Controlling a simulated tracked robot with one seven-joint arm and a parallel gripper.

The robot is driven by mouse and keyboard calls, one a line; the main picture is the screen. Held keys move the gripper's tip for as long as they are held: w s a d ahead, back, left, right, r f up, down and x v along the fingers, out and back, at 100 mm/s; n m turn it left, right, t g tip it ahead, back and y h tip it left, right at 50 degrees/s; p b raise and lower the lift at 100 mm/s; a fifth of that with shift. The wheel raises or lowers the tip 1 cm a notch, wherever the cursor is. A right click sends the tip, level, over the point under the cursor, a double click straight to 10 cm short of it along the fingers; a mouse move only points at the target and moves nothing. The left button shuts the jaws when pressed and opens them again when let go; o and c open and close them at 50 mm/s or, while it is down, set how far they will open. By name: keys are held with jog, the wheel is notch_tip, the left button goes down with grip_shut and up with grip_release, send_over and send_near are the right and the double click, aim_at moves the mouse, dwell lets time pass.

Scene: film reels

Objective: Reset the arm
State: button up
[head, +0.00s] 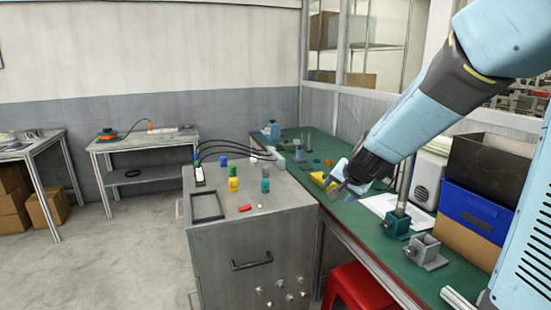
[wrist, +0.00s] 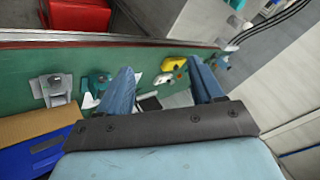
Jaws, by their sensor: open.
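My arm (head: 430,105) reaches in from the right in the head view. My gripper (head: 342,187) hangs above the green bench top, near a yellow object (head: 320,179). In the wrist view my gripper (wrist: 165,82) shows two blue fingers spread apart with nothing between them. The yellow object (wrist: 172,63) shows beyond the fingers there, apart from them.
A grey cabinet (head: 245,222) with coloured cylinders, a black frame (head: 207,206) and cables stands left of the green bench (head: 350,222). A teal holder (head: 393,224), a grey block (head: 427,251) and a blue bin (head: 475,212) sit at the right. A red stool (head: 355,287) stands below.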

jog(key=s+d+r+n+g, duration=0.1)
jog(key=s+d+r+n, duration=0.1)
jog(key=s, duration=0.7)
jog(key=s+d+r+n+g+h, duration=0.1)
jog(key=s+r, duration=0.3)
jog(key=s, duration=0.4)
jog(key=s+d+r+n, duration=0.2)
jog(key=s+r+n, duration=0.1)
jog(key=s, duration=0.6)
jog(key=shift+s+d+r+n+g+h, duration=0.15)
jog(key=shift+s+d+n+g+h, duration=0.15)
jog(key=shift+s+d+n+g, duration=0.1)
jog(key=shift+c, duration=0.2)
jog(key=shift+a, duration=0.15)
jog(key=c, duration=0.3)
jog(key=shift+a, duration=0.15)
jog(key=shift+c, duration=0.5)
jog(key=shift+w+a, duration=0.1)
jog(key=shift+a, duration=0.15)
